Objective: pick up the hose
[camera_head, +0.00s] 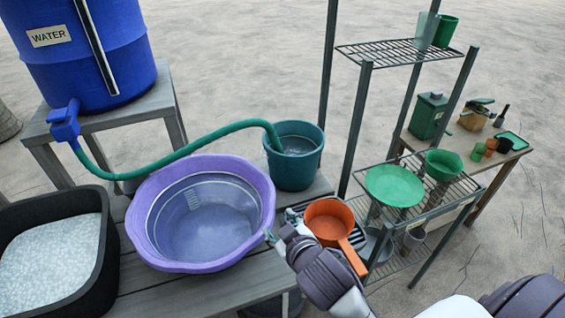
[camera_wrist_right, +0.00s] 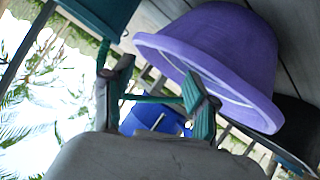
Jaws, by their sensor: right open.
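The green hose (camera_head: 185,150) runs from the tap of the blue water barrel (camera_head: 85,45), arches behind the purple basin (camera_head: 258,185) and ends in the teal bucket (camera_head: 310,170). My right gripper (camera_head: 281,226) is at the basin's right edge, in front of the bucket, apart from the hose. In the right wrist view my right gripper (camera_wrist_right: 155,95) is open, and a stretch of the hose (camera_wrist_right: 150,99) shows beyond, between its fingers. Nothing is held. My left gripper is not in view.
An orange pan (camera_head: 328,222) stands close beside my right gripper. A black tub (camera_head: 105,235) of white pellets is at the left. A wire shelf (camera_head: 400,52) with green bowls and a side table (camera_head: 460,143) stand at the right.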

